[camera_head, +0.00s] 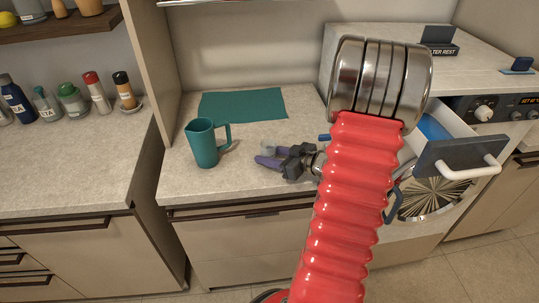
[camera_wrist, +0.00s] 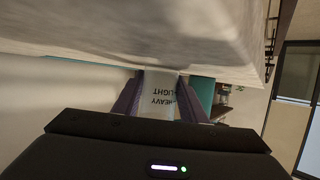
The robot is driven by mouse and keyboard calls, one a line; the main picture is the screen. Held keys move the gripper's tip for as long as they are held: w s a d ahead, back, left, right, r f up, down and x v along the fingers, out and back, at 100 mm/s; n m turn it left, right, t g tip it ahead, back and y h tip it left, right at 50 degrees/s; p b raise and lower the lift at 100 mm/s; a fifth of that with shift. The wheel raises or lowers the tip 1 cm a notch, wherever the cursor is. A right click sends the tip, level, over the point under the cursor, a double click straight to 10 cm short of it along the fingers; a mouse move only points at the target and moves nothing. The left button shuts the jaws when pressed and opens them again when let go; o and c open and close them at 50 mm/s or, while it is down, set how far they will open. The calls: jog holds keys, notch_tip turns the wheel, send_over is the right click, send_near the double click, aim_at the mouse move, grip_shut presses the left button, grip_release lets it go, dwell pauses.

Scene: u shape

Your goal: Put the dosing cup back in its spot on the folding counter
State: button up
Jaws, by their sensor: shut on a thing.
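The dosing cup (camera_wrist: 159,90) is pale and marked HEAVY and LIGHT. In the wrist view it sits between the two purple fingers of my gripper (camera_wrist: 158,102), which is shut on it. The lettering is upside down in that view. In the head view, my gripper (camera_head: 268,157) is over the middle counter (camera_head: 240,182), near its front edge, and the grey cup (camera_head: 268,147) shows at the fingertips. I cannot tell whether the cup touches the counter. A teal mat (camera_head: 243,104) lies at the back of this counter.
A teal jug (camera_head: 203,143) stands left of my gripper. An open drawer (camera_head: 459,155) with blue inside is at the right, above a round machine door (camera_head: 435,198). Several bottles (camera_head: 70,100) stand on the left counter. A tall panel (camera_head: 145,70) separates the counters.

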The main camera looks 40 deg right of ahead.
jog(key=shift+f, duration=0.1)
jog(key=o, duration=1.1)
jog(key=shift+r, duration=0.2)
jog(key=v, duration=1.2)
dwell(0.3)
